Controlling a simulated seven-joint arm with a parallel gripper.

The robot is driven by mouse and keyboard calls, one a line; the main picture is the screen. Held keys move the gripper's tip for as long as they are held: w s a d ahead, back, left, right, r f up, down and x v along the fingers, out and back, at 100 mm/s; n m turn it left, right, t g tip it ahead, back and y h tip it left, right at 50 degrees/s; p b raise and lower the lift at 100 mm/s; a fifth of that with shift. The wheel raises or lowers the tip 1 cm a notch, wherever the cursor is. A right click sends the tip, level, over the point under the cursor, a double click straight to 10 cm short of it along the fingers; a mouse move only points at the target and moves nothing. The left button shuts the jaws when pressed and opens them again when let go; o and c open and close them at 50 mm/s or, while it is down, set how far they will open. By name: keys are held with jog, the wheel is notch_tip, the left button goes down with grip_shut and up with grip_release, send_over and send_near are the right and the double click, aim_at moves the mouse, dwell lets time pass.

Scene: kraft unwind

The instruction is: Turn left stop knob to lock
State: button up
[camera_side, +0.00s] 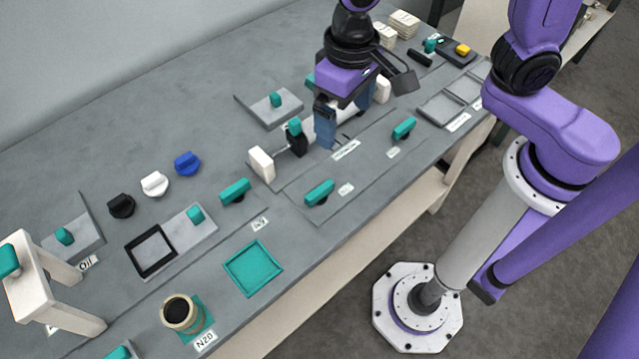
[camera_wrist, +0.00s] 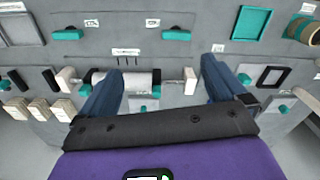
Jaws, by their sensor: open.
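Two teal bar-shaped knobs sit on the front panel. The left one (camera_side: 319,192) and the right one (camera_side: 403,127) each have a small label beside them, too small to read. In the wrist view the same pair appears reversed: the left one (camera_wrist: 176,34) at right and the right one (camera_wrist: 67,34) at left. Both bars lie roughly across that picture. Which is the stop knob I cannot tell for sure. My gripper (camera_side: 327,122) is open above the bench, behind both knobs and touching neither. In the wrist view its blue fingers (camera_wrist: 160,72) stand wide apart above a white roll (camera_wrist: 140,80).
White end blocks (camera_side: 262,162) flank the roll. Another teal knob (camera_side: 234,191) lies left of the panel. Black, white and blue knobs (camera_side: 154,184), a teal frame (camera_side: 254,268), a cup-like container (camera_side: 181,313) and a white stand (camera_side: 28,278) are farther left.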

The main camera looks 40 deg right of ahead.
aim_at(320, 189)
jog(key=a+f, duration=0.1)
jog(key=f, duration=0.5)
jog(key=w+a+f+m, duration=0.1)
jog(key=f, duration=0.5)
jog(key=a+f+m, duration=0.1)
jog(key=a+f, duration=0.1)
jog(key=f, duration=0.4)
jog(key=shift+w+f, duration=0.25)
jog(key=shift+f, duration=0.1)
jog(key=c, duration=1.1)
